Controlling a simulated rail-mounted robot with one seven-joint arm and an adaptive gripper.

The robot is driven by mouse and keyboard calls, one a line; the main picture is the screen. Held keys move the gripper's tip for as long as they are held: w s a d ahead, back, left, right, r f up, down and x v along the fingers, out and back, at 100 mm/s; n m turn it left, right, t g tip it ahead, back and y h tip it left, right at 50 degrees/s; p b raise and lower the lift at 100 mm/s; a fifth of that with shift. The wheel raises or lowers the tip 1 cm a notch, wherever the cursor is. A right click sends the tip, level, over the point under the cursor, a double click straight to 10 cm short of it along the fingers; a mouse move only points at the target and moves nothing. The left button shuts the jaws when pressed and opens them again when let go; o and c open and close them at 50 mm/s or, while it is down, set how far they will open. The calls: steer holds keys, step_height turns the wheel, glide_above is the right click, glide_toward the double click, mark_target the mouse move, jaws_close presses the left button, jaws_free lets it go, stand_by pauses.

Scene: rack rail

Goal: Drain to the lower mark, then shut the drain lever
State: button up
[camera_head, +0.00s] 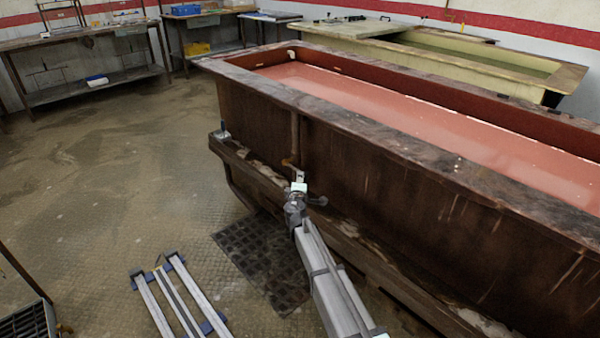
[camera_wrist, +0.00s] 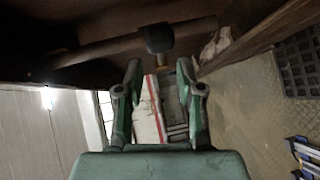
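The long brown tank (camera_head: 380,185) holds red liquid (camera_head: 400,115), its surface below the rim. I cannot make out a lower mark on the inner wall. A thin pipe (camera_head: 295,135) runs down the tank's outer side to a small brass-coloured fitting (camera_head: 289,163), which seems to be the drain valve. My gripper (camera_head: 298,188) is just below and beside this fitting. In the wrist view my gripper (camera_wrist: 160,70) has its fingers apart with nothing between them. A dark knob (camera_wrist: 158,38) on a brass stem, perhaps the drain lever, is just beyond the fingertips; contact is not visible.
A dark floor grate (camera_head: 262,260) lies below the tank's side. Workbenches (camera_head: 75,40) line the back, and a pale tank (camera_head: 480,60) stands behind.

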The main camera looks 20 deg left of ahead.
mark_target(295, 168)
steer(key=x, duration=0.7)
steer(key=shift+w, duration=0.25)
steer(key=shift+s, duration=0.1)
jaws_close()
